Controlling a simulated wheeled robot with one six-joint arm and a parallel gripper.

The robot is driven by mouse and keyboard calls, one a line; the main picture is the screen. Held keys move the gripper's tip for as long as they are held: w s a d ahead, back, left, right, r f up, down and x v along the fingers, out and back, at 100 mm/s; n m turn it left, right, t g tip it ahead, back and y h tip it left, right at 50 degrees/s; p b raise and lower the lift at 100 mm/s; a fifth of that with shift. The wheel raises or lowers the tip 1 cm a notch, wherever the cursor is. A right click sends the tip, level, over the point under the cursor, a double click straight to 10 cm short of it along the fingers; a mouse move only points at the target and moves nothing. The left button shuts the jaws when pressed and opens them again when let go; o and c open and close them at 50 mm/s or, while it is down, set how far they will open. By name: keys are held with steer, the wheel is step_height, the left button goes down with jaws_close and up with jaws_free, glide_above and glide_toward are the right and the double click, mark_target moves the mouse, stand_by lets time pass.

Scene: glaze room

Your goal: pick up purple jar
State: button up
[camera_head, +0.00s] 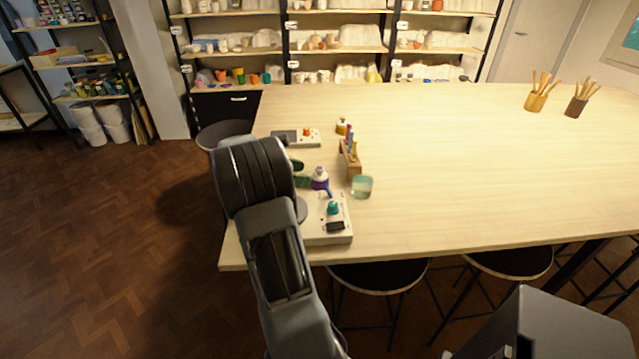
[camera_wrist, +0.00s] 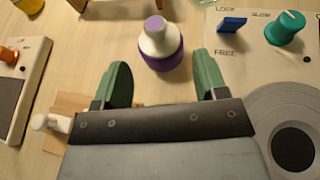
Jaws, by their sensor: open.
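The purple jar (camera_wrist: 162,48) stands upright on the table, with a white shoulder and a small purple tip. In the wrist view it lies just beyond and between the two green fingertips of my gripper (camera_wrist: 160,72). My gripper is open, with nothing clearly held between its fingers. Whether the fingers touch the jar cannot be told, but gaps show on both sides.
A white device with a teal knob (camera_head: 333,208) and a round plate sits close to the right of my gripper. A glass of pale liquid (camera_head: 362,187) and a wooden holder (camera_head: 351,160) stand near the jar. Another device (camera_head: 297,138) lies behind. The table's right side is largely clear.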

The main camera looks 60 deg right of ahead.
mark_target(317, 175)
steer(key=shift+x, duration=2.7)
steer(key=shift+w+f, duration=0.1)
steer(key=shift+f, duration=0.05)
steer(key=shift+c, duration=0.4)
steer(key=c, duration=0.6)
steer(key=shift+c, duration=0.2)
